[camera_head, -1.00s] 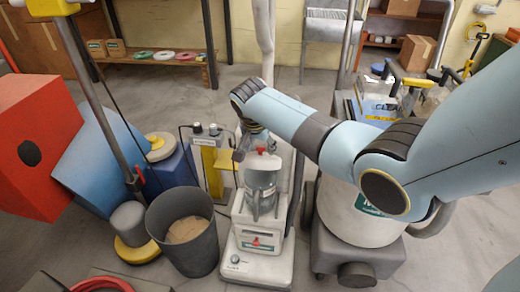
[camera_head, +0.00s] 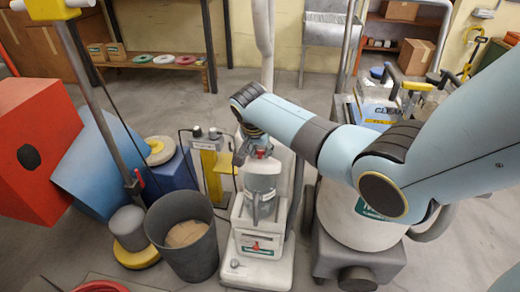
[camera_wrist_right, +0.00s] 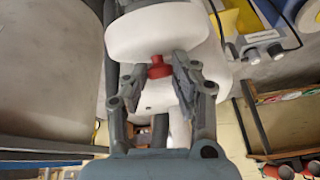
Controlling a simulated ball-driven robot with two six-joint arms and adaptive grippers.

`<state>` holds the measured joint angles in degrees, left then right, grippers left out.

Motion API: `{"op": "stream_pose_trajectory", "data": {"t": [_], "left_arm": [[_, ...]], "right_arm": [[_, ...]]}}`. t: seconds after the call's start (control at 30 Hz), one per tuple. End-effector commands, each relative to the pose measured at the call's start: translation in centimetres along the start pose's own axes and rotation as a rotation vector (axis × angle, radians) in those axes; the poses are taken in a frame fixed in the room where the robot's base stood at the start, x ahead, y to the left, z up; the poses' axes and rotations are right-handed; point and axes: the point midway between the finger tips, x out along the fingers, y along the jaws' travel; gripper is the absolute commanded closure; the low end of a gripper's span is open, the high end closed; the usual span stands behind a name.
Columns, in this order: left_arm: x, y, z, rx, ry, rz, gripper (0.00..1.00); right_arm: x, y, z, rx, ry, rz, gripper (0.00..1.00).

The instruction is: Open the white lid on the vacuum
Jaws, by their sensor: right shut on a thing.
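The vacuum (camera_head: 262,238) is an upright white machine in the middle of the head view, with a grey-clear canister (camera_head: 262,188) on its front. A red knob (camera_head: 263,152) shows at the canister's top. In the right wrist view, the red knob (camera_wrist_right: 158,69) sits against a round white part (camera_wrist_right: 158,35), which looks like the lid. My right gripper (camera_wrist_right: 157,77) is shut on the red knob, one finger on each side. In the head view my right gripper (camera_head: 248,150) reaches the canister top from above, partly hidden by its own arm. My left gripper is out of view.
A grey bin (camera_head: 185,238) stands just left of the vacuum. A yellow unit (camera_head: 215,168) is behind the bin. A large round-bodied machine (camera_head: 362,225) stands close on the right, under my right arm. Grey floor is open in front of the back shelves.

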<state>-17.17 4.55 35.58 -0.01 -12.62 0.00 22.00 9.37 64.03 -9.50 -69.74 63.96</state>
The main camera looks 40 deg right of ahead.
Motion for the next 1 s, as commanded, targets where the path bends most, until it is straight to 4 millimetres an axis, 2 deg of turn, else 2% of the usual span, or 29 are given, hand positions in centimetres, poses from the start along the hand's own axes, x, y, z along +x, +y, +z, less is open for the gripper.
{"op": "stream_pose_trajectory", "data": {"t": [0.17,0.3,0.43,0.77,0.8,0.93,1.0], "left_arm": [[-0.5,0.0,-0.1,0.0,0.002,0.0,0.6],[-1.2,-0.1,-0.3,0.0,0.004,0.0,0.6],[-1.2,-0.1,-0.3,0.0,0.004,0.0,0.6],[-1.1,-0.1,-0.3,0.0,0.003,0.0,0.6],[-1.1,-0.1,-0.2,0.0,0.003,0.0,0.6],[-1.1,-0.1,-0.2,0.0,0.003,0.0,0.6],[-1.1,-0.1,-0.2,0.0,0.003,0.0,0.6]], "right_arm": [[-0.1,-0.2,-0.9,-0.002,-0.054,0.018,1.0],[-0.3,-0.5,-2.4,-0.002,-0.124,0.033,1.0],[0.0,-0.9,-3.9,-0.003,-0.117,0.031,1.0],[0.1,-1.1,-4.3,-0.004,-0.112,0.027,1.0],[0.1,-1.1,-4.3,-0.004,-0.112,0.027,0.69],[0.1,-1.0,-4.2,-0.004,-0.115,0.028,0.52],[0.1,-1.0,-4.1,-0.004,-0.116,0.029,0.51]]}}
